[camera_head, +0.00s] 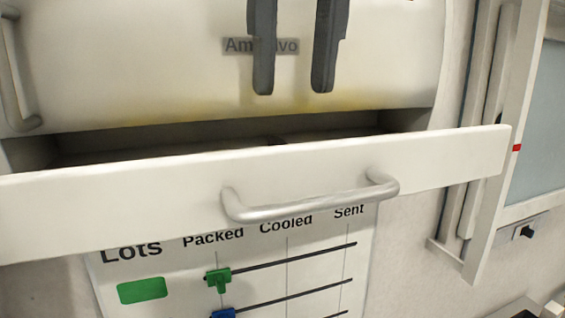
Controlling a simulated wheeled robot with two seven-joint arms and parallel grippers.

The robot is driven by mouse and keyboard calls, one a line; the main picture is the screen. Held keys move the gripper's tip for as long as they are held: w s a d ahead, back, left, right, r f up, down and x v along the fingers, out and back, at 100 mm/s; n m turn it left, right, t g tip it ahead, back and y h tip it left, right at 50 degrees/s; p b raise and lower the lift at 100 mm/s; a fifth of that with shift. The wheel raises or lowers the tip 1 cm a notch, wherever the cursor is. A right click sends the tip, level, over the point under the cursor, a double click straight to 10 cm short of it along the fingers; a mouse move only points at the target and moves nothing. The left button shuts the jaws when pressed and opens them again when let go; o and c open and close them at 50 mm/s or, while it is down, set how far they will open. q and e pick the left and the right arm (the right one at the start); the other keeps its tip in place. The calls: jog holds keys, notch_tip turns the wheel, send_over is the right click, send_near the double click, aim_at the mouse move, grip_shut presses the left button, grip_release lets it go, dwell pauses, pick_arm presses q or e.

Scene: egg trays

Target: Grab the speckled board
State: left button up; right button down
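No speckled board can be made out in this view. My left gripper (293,92) hangs in from the top edge, its two dark fingers pointing down with a clear gap between them. It is open and nothing shows between the fingers. The fingers are in front of the cream upper panel, partly covering its printed label (240,45). My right gripper is not in view. A white drawer (120,190) below the fingers is pulled partly open. Its inside is dark and mostly hidden behind its front; a divider edge shows faintly inside.
The drawer has a metal bar handle (310,209). Below it hangs a white lots chart (260,265) with green and blue sliders. Another handle (15,75) is at the far left. A pale frame with a glass pane (540,120) stands at the right.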

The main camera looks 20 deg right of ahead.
aim_at(283, 142)
pick_arm(q)
jog(key=shift+s+f, duration=0.1)
jog(key=shift+f, duration=0.3)
jog(key=shift+f, duration=0.1)
jog(key=shift+w+a+f+p, duration=0.15)
jog(key=shift+f+p, duration=0.15)
jog(key=shift+f, duration=0.15)
jog(key=shift+w+a+f+p, duration=0.15)
jog(key=shift+f+p, duration=0.15)
jog(key=shift+f, duration=0.15)
jog(key=shift+w+f+p, duration=0.2)
jog(key=shift+f+p, duration=0.1)
jog(key=shift+f, duration=0.7)
jog(key=shift+w+f, duration=0.1)
jog(key=shift+f, duration=0.45)
jog(key=shift+c, duration=0.5)
grip_shut()
